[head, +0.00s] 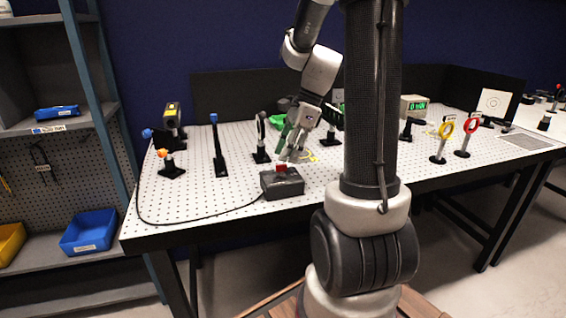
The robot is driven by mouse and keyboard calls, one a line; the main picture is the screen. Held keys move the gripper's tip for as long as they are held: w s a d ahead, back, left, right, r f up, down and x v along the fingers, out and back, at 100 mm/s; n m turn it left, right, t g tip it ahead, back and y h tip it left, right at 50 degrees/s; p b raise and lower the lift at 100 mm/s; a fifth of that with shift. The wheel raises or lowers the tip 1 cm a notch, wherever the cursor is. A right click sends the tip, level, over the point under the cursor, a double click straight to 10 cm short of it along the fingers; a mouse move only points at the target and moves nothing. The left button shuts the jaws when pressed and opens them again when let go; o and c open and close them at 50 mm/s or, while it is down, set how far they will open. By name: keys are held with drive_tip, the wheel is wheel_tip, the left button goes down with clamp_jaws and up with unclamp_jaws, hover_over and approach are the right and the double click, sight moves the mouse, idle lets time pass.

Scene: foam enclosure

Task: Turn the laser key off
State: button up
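A dark grey control box (284,184) sits near the front edge of the perforated table. A small red part (281,168) shows on its top, and a black cable runs from its left side. I cannot make out a key or its position. My gripper (290,156) points down just above the box, with its fingertips close to the red part. Whether they touch it is too small to tell. The gap between the fingers is not clear either.
The perforated table (330,168) holds several optics posts, including a yellow ring (447,129) and a red ring (470,126) at right. A green-lit display (414,106) stands behind. My column blocks the middle. A shelf with a blue bin (89,231) is at left.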

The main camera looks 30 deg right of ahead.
sight(281, 169)
drive_tip(key=shift+x, duration=1.85)
drive_tip(key=shift+c, duration=0.3)
clamp_jaws()
